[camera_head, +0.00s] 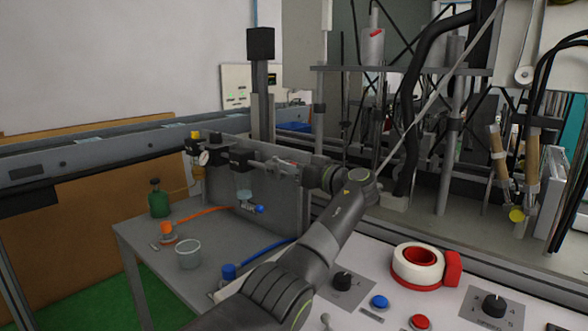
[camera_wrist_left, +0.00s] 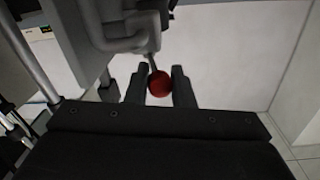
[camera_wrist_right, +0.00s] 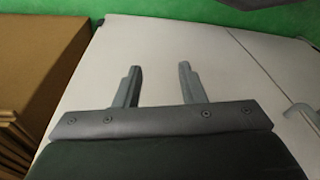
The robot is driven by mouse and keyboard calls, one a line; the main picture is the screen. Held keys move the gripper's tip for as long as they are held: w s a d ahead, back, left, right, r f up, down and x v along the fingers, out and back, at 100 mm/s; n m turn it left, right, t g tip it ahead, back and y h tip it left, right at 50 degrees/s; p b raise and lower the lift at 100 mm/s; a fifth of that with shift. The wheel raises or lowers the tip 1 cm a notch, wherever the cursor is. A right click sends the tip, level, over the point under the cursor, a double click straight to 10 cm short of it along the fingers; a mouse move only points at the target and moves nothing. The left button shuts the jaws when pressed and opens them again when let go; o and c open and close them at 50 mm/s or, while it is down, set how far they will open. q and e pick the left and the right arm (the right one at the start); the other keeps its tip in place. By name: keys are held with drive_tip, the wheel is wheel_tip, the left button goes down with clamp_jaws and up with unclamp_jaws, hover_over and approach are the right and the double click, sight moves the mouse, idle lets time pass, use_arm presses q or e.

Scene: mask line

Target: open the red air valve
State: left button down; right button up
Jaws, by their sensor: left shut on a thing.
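The red round knob of the air valve (camera_wrist_left: 159,84) sits between the two fingers of my left gripper (camera_wrist_left: 160,76) in the left wrist view. A thin metal stem joins the knob to the grey fitting above it. In the head view my left gripper (camera_head: 287,166) reaches the pipe fittings on the upright grey panel (camera_head: 282,198), and the knob is mostly hidden there by the gripper. My left gripper is shut on the knob. My right gripper (camera_wrist_right: 158,70) is open and empty over a pale flat surface (camera_wrist_right: 205,45) in the right wrist view.
A green bottle (camera_head: 158,203), a clear beaker (camera_head: 188,254) and orange and blue hoses stand by the panel on the grey table. A white control desk with knobs, buttons and a tape roll (camera_head: 417,265) lies to the right. Machine frames stand behind.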

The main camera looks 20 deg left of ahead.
use_arm(q)
drive_tip(key=shift+f, duration=0.1)
drive_tip(key=c, duration=1.3)
unclamp_jaws()
drive_tip(key=v, duration=1.7)
drive_tip(key=shift+d, duration=0.15)
drive_tip(key=shift+s, duration=0.1)
